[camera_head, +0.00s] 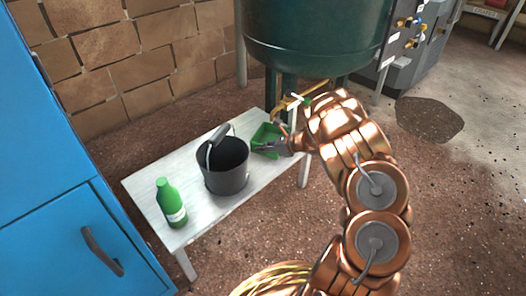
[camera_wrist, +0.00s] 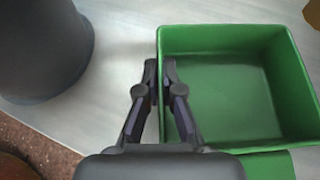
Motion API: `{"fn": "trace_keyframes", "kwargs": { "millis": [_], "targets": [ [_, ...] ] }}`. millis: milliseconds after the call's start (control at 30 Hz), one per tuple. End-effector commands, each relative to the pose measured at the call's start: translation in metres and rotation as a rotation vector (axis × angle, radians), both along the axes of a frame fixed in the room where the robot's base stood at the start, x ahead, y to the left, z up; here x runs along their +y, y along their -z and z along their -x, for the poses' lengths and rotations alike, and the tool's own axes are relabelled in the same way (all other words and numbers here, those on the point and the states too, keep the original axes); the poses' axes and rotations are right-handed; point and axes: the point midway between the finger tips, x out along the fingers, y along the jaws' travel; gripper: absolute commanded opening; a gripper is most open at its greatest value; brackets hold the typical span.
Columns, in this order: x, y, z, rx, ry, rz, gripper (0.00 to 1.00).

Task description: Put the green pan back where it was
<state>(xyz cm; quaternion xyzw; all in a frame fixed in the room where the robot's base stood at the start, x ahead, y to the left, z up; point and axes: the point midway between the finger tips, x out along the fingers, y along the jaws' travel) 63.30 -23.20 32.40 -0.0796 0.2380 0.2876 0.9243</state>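The green pan (camera_head: 264,136) is a square, open-topped tray at the far right end of the white table (camera_head: 200,212). In the wrist view the pan (camera_wrist: 235,100) fills the right side, with its inside facing up. My gripper (camera_wrist: 160,70) straddles the pan's left wall, one finger outside and one inside, with the tips close together on it. In the head view my gripper (camera_head: 263,148) reaches the pan from the right. I cannot tell whether the pan rests on the table or is slightly above it.
A dark bucket (camera_head: 226,172) stands on the table left of the pan; it also shows in the wrist view (camera_wrist: 40,45). A green bottle (camera_head: 170,203) stands near the table's front left. A large green tank (camera_head: 315,35) rises behind, and a blue cabinet (camera_head: 65,190) stands left.

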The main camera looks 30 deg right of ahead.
Motion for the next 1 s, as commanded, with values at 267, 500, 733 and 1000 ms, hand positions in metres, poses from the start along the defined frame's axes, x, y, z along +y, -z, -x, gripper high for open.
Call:
{"fn": "trace_keyframes", "kwargs": {
  "millis": [267,500,733,1000],
  "targets": [
    [0.0,0.0009,-0.0002,-0.001,0.0,0.0,0.0],
    [0.0003,0.003,-0.0001,-0.001,-0.001,0.0,0.11],
    [0.0003,0.0031,0.0,-0.001,-0.001,-0.001,0.31],
    [0.0003,0.0025,0.0,-0.001,-0.001,-0.001,0.31]
  ]
}}
